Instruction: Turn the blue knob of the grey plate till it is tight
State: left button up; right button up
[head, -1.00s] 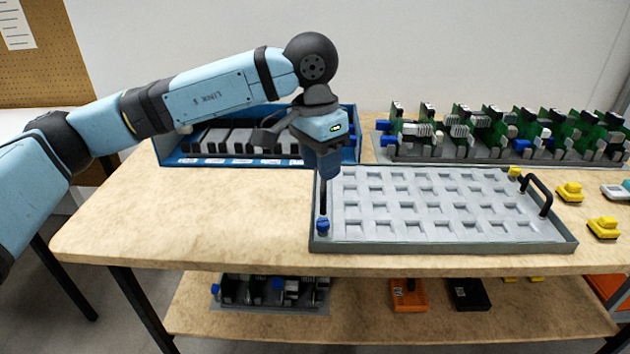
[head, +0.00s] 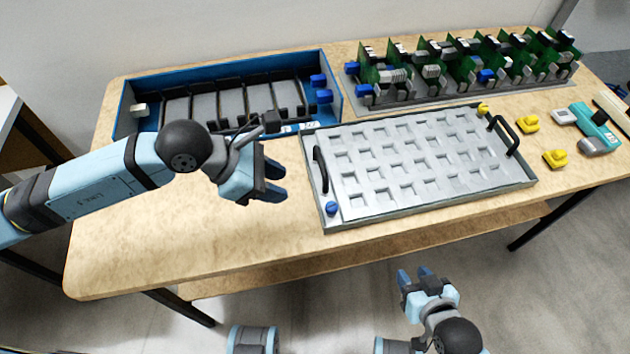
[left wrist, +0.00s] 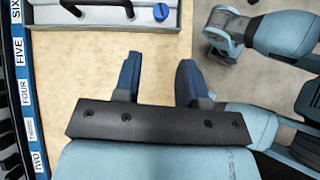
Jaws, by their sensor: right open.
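The grey plate (head: 415,203) lies on the table, a tray with rows of square pockets and a black handle at each end. Its blue knob (head: 331,209) sits at the near left corner; it also shows in the left wrist view (left wrist: 160,12) at the top. A yellow knob (head: 483,109) sits at the far right corner. My left gripper (head: 284,182) is open and empty above the table, left of the plate and apart from the knob; its two blue fingers show apart in the left wrist view (left wrist: 157,75). My right gripper (head: 415,274) is open and empty in front of the table.
A blue case (head: 335,72) with dark slots stands behind left. A rack of green boards (head: 460,95) stands behind the plate. Two yellow pieces (head: 528,124) and a teal tool (head: 595,128) lie at the right.

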aim_at(331, 206)
pick_arm(q)
jog(key=x, duration=1.4)
jog(key=shift+r+b, duration=0.1)
jog(key=shift+b, duration=0.2)
pick_arm(e)
jog(key=shift+s+f, duration=0.1)
jog(key=shift+f, duration=0.05)
pick_arm(q)
jog(key=shift+c, duration=0.3)
jog(key=c, duration=0.6)
jog(key=shift+m+g+b, duration=0.3)
jog(key=shift+b, duration=0.45)
jog(key=shift+w+m+b, duration=0.1)
jog(key=shift+m+b, duration=0.2)
jog(key=shift+b, duration=0.1)
jog(key=shift+m+g, duration=0.5)
jog(key=shift+g, duration=0.1)
pick_arm(e)
jog(key=shift+f, duration=0.4)
